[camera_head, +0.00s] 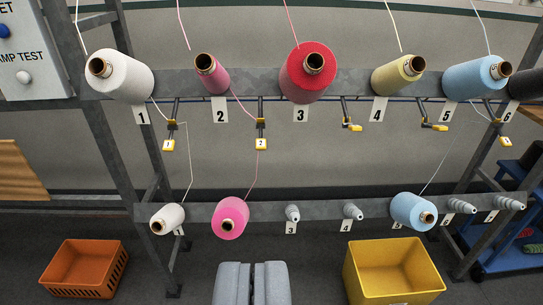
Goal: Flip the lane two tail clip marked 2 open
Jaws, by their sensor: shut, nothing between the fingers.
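The lane two tail clip (261,138) is a dark lever with a yellow end marked 2. It hangs straight down below the upper rail, right of the number 2 plate (220,109). A pink yarn runs from the upper pink cone (212,74) to this clip and down to the lower pink cone (231,217). My gripper (252,264) shows two grey fingers at the bottom centre, close together and empty. It appears below the clip in the picture and apart from it.
Clip 1 (168,142) also hangs down. Clips at lanes three (351,125) and four (435,126) stick outward. The lower rail (325,213) carries cones and bare grey pegs. An orange crate (58,290) and a yellow bin (350,283) stand on the floor either side.

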